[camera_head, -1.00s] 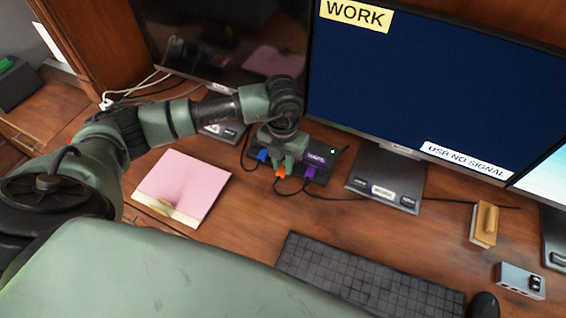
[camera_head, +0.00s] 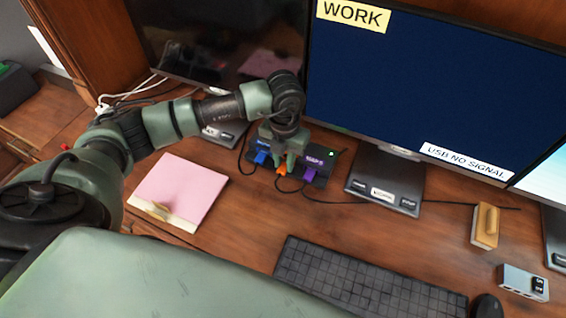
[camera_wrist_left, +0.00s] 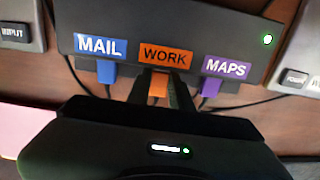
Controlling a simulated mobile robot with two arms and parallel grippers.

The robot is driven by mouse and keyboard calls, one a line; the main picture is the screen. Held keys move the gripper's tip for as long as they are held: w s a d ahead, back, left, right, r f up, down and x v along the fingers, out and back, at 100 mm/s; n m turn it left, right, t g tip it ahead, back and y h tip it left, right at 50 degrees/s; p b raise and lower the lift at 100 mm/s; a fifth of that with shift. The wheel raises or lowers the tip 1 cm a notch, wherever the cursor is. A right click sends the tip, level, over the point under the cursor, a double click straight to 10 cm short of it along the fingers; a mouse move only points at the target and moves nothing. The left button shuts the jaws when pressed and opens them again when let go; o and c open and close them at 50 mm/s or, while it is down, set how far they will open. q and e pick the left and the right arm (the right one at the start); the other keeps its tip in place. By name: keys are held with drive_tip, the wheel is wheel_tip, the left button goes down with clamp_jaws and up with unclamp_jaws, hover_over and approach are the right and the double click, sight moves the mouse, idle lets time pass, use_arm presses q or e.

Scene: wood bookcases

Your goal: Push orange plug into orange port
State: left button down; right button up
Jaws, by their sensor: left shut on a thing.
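The orange plug (camera_head: 282,169) is at the front of the dark switch box (camera_head: 330,171), between a blue plug (camera_head: 261,158) and a purple plug (camera_head: 309,174). My left gripper (camera_head: 288,163) is shut on the orange plug. In the left wrist view the orange plug (camera_wrist_left: 158,84) lies between the dark fingers (camera_wrist_left: 160,92), right below the orange WORK label (camera_wrist_left: 165,56). The orange port is hidden behind the plug and fingers, so I cannot tell how deep the plug sits. My right gripper is not in view.
A monitor with a WORK note (camera_head: 352,15) stands behind, its base (camera_head: 385,178) right of the box. A pink notepad (camera_head: 178,190) lies left, a keyboard (camera_head: 365,285) in front. Thin black cables run over the desk by the plugs.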

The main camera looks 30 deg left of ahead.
use_arm(q)
drive_tip(key=shift+w, duration=0.45)
drive_tip(key=c, duration=1.2)
unclamp_jaws()
drive_tip(key=shift+r, duration=0.1)
wheel_tip(320, 180, up, 8)
drive_tip(key=shift+f+b, duration=0.15)
drive_tip(key=shift+b, duration=0.5)
drive_tip(key=shift+s, duration=0.1)
